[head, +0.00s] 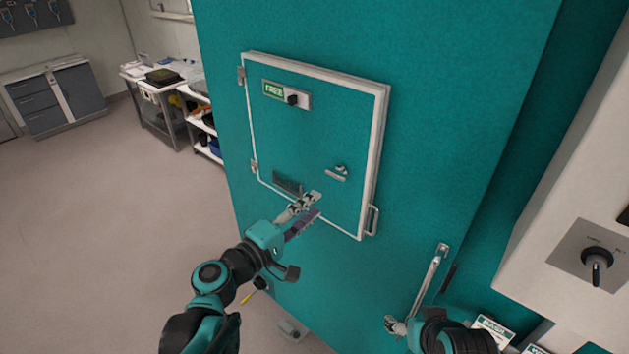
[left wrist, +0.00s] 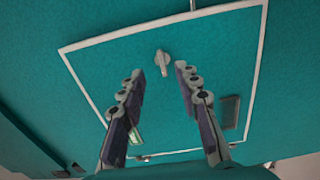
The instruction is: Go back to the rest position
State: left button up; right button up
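My left gripper (head: 314,204) is in front of the lower part of a white-framed teal door (head: 315,130). In the left wrist view its two fingers (left wrist: 160,72) are spread, with nothing between them. The door's small turn latch (left wrist: 163,63) appears beyond the fingertips; it also shows in the head view (head: 337,172). The door looks shut in its frame. My right gripper (head: 394,325) is only partly visible at the bottom of the head view, near a long metal handle (head: 430,280). I cannot tell whether they touch.
A green "FREE" sign with a black knob (head: 287,94) is on the door's upper left. A white panel with a black knob (head: 597,258) stands at the right. A metal bench (head: 160,95) and grey cabinets (head: 58,97) stand at the back left. The floor at left is clear.

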pick_arm(q)
jog(key=s+f+m+g+y+b, duration=0.1)
jog(key=s+f+m+g+b, duration=0.2)
jog(key=f, duration=0.4)
jog(key=s+a+f+m+y+b, duration=0.1)
jog(key=s+f+b, duration=0.25)
jog(key=f, duration=0.25)
jog(key=s+f+m+g+y+b, duration=0.2)
jog(key=f+m+b, duration=0.15)
jog(key=f, duration=0.35)
jog(key=s+a+f+m+g+y+b, duration=0.2)
jog(key=s+a+f+y+b, duration=0.4)
jog(key=a+f, duration=0.5)
notch_tip(320, 180, down, 2)
jog(key=shift+s+a+f+m+b, duration=0.1)
jog(key=shift+s+a+m+b, duration=0.15)
jog(key=shift+s+m+b, duration=0.6)
jog(key=shift+s+n, duration=0.2)
jog(key=shift+n, duration=0.1)
